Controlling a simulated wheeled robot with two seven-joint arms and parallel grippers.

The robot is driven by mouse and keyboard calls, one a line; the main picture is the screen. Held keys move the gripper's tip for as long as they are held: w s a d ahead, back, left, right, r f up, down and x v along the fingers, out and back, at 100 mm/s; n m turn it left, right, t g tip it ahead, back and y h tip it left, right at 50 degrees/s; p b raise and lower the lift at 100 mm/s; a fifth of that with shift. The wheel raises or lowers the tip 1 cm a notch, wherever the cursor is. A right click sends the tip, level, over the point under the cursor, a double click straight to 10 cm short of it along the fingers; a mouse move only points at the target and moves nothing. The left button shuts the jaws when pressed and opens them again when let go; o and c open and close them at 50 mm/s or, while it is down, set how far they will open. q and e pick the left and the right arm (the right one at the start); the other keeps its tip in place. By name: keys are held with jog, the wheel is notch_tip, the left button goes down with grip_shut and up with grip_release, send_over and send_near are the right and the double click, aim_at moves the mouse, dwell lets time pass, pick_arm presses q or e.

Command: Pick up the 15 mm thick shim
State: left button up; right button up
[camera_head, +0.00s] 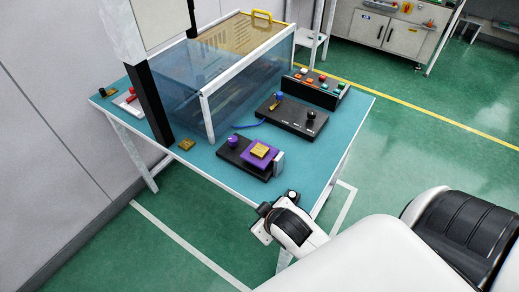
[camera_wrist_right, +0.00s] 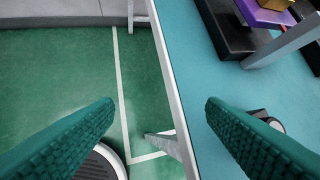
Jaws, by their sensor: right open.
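A small gold-brown block (camera_head: 259,150) rests on a purple block (camera_head: 247,158) on a black fixture base. It is partly cut off at the top of the wrist view (camera_wrist_right: 278,3). Another gold-brown piece (camera_head: 186,144) lies on the teal table near the dark post, and a third (camera_head: 109,92) lies at the far left corner. I cannot tell which is the 15 mm shim. My right gripper (camera_wrist_right: 160,106) is open and empty, over the table's front edge and apart from the fixture. My left gripper is not in view.
A grey upright plate (camera_head: 279,163) stands at the fixture's right end. A black control box (camera_head: 291,117), a button panel (camera_head: 316,88) and a clear-walled enclosure (camera_head: 241,87) stand behind. The table's left front strip is clear.

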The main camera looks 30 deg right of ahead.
jog(key=w+a+r+n+t+y, duration=0.25)
jog(key=w+r+n+t, duration=0.6)
jog(key=w+r, duration=0.75)
jog(key=a+r+n+g+y, duration=0.2)
jog(key=a+r+n+y, duration=0.35)
jog(key=n+y, duration=0.35)
jog(key=a+r+n+g+y, duration=0.2)
jog(key=a+r+n+y, duration=0.35)
jog(key=n, duration=0.55)
jog(key=n+g+h+p, duration=0.3)
jog(key=n+g+h, duration=0.75)
jog(key=h, duration=0.55)
send_over(260, 149)
jog(key=shift+m+g, duration=0.6)
jog(key=f, duration=1.1)
jog(key=s+f, duration=0.1)
jog(key=f, duration=0.5)
jog(key=shift+a+f, duration=0.2)
jog(key=shift+a, duration=0.05)
jog(key=f, duration=0.1)
jog(key=f+p, duration=0.1)
jog(key=f, duration=0.1)
jog(key=w+f, duration=0.1)
jog(key=f, duration=0.1)
jog(key=shift+d, duration=0.15)
jog(key=shift+f, duration=0.2)
jog(key=c, duration=1.2)
